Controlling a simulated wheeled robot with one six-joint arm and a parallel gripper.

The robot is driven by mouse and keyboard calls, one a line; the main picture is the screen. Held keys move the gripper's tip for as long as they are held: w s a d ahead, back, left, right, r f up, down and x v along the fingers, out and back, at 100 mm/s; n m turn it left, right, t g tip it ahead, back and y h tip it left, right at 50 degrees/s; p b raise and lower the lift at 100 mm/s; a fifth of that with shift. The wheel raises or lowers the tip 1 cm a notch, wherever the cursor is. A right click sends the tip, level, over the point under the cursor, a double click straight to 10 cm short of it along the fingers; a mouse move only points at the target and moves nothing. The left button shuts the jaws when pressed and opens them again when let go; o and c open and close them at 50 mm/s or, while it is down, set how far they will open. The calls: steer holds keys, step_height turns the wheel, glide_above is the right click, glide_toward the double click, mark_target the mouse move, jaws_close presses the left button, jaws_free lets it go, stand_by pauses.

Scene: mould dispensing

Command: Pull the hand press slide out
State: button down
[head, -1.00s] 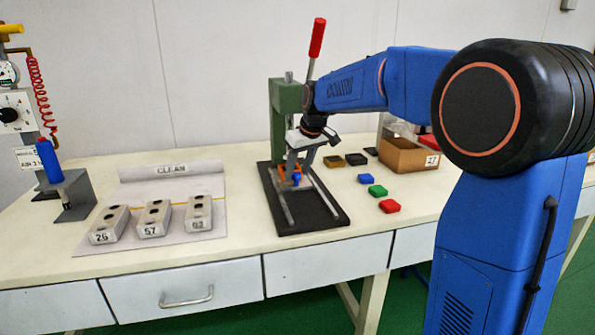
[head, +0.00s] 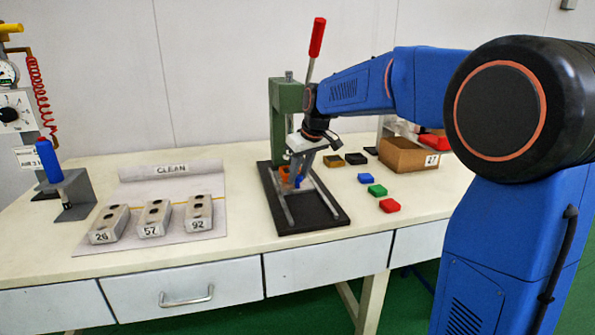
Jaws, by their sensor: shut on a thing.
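The hand press has a green column (head: 287,110), a red-tipped lever (head: 317,38) and a dark base plate (head: 318,214) with two metal rails. Its slide shows as a small orange part (head: 285,173) low between the rails, with a blue bit at its front. My gripper (head: 298,175) points down at the slide and is shut on it. The fingers cover much of the slide, so the exact contact is hidden. The front part of the rails is clear.
Several numbered metal moulds (head: 154,219) lie on the CLEAN sheet (head: 184,240) at left. Green (head: 377,190) and red (head: 389,205) blocks are right of the press, near a cardboard box (head: 405,157).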

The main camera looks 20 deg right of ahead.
steer(key=s, duration=1.8)
steer(key=shift+s, duration=0.15)
steer(key=c, duration=1.4)
jaws_free()
steer(key=shift+s, duration=0.1)
steer(key=shift+c, duration=0.2)
steer(key=shift+r, duration=0.1)
steer(key=v, duration=1.7)
steer(key=s+d+f+m+h, duration=0.1)
steer(key=s+d+f+m, duration=0.1)
steer(key=s+f, duration=0.6)
steer(key=s+d+f+m, duration=0.2)
steer(key=s+f, duration=0.7)
steer(key=f, duration=0.8)
steer(key=shift+t+h, duration=0.3)
steer(key=shift+h, duration=0.1)
